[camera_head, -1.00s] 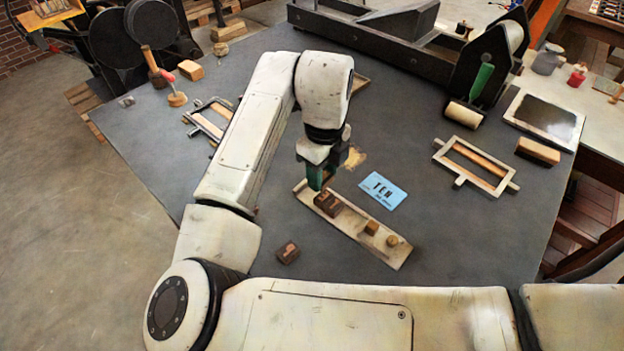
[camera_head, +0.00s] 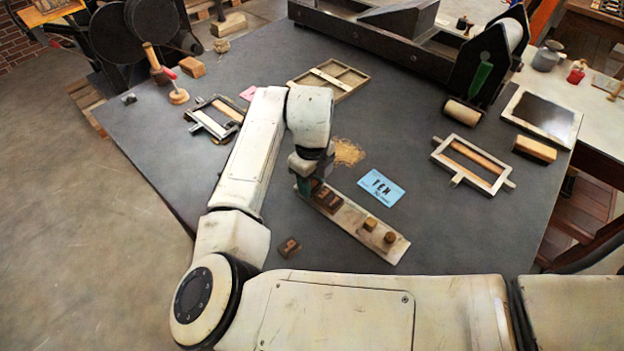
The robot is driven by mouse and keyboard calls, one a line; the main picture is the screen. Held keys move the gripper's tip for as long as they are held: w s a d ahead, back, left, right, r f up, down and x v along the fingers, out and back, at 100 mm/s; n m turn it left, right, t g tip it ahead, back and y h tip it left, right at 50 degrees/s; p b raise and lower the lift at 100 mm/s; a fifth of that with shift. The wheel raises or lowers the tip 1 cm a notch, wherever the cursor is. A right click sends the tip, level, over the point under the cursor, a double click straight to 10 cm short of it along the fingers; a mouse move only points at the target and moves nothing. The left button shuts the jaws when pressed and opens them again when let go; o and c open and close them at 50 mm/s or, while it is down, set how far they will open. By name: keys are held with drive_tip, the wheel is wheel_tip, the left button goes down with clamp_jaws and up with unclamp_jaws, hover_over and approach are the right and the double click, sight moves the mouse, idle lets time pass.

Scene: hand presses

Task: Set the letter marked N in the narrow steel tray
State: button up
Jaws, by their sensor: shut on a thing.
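The narrow steel tray (camera_head: 352,226) lies slanted on the dark table. Brown letter blocks (camera_head: 328,201) stand side by side near its upper left end. My gripper (camera_head: 308,186) is down at that end, shut on a letter block (camera_head: 317,186) that is mostly hidden by the fingers. I cannot read its mark or tell if it touches the tray floor. Another dark letter block (camera_head: 289,247) lies loose on the table, left of the tray. A blue card (camera_head: 381,188) with black letters, perhaps TEN or FEN, lies right of the tray.
Two small wooden or brass pieces (camera_head: 389,238) sit at the tray's lower right end. A wooden compartment tray (camera_head: 345,75) lies behind my arm. Metal frames (camera_head: 470,163) lie right and left. A roller press (camera_head: 480,80) stands at the back.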

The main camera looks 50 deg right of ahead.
sight(312, 184)
drive_tip(key=shift+s+a+f+b, duration=0.15)
drive_tip(key=shift+f+b, duration=0.25)
drive_tip(key=shift+f, duration=0.5)
drive_tip(key=o, duration=1)
drive_tip(key=shift+s+f, duration=0.1)
drive_tip(key=shift+r, duration=0.4)
wheel_tip(312, 184, up, 13)
drive_tip(key=b, duration=0.1)
drive_tip(key=shift+w, duration=0.25)
